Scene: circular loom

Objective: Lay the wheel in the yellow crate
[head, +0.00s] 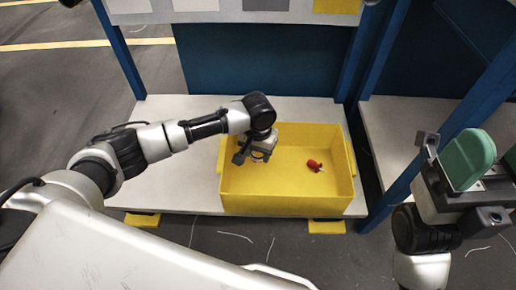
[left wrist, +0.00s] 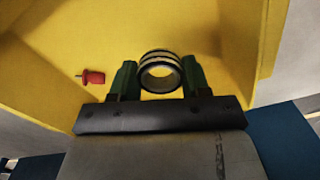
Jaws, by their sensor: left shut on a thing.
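The yellow crate (head: 290,200) stands on a pale low shelf. My left gripper (head: 260,156) is over the left part of the crate, pointing down. The yellow crate (left wrist: 60,40) fills the background behind the wheel. In the head view the wheel is mostly hidden under the gripper. My right gripper (head: 488,165) is at the far right, away from the crate, with green finger pads partly cut off by the picture's edge.
A small red part (head: 314,165) with a metal pin lies on the crate floor, right of my left gripper. Blue posts (head: 398,190) rise beside the shelf. The right half of the crate floor is otherwise clear.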

